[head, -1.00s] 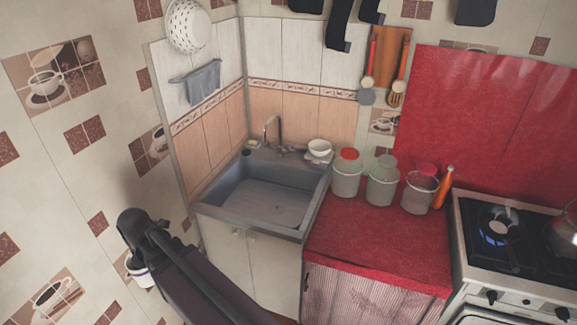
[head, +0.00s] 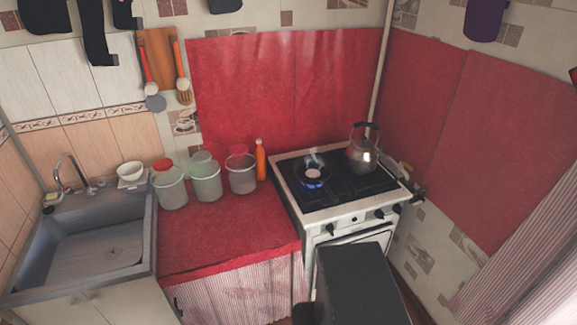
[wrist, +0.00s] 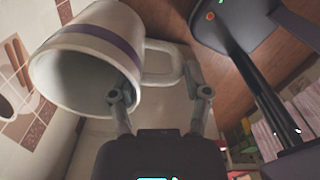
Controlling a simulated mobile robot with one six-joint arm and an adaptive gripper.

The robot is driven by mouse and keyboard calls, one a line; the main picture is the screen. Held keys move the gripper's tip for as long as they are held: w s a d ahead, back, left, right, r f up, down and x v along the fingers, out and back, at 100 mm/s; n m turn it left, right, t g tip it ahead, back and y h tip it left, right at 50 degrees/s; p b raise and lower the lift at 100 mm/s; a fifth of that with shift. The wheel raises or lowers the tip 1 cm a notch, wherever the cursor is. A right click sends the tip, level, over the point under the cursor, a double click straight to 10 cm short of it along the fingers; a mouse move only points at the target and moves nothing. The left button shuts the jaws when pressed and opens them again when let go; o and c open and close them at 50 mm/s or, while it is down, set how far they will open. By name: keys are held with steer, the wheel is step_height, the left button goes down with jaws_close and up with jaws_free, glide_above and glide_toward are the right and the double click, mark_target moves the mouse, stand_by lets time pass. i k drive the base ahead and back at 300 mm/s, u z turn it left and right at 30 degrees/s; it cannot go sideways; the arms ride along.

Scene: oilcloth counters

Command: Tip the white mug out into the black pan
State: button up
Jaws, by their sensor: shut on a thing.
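The white mug (wrist: 98,48) with a purple band shows in the wrist view. Its open mouth faces the lower left of that picture, and the inside looks pale; I cannot make out any contents. My gripper (wrist: 160,97) is shut on the mug's handle (wrist: 165,64), with one finger by the mug wall and the other by the handle's outer side. The mug and gripper are outside the head view. The small black pan (head: 325,176) sits on the lit left burner of the stove, with a pale round patch in its middle and wisps above it.
A metal kettle (head: 361,156) stands right of the pan on the stove (head: 333,208). An orange bottle (head: 261,160) and several jars (head: 207,182) line the back of the red counter (head: 222,235). The counter's front is clear. The sink (head: 90,250) is at left.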

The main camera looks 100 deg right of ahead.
mark_target(299, 167)
steer(key=u, duration=0.1)
steer(key=k, duration=2.7)
steer(key=z, duration=0.1)
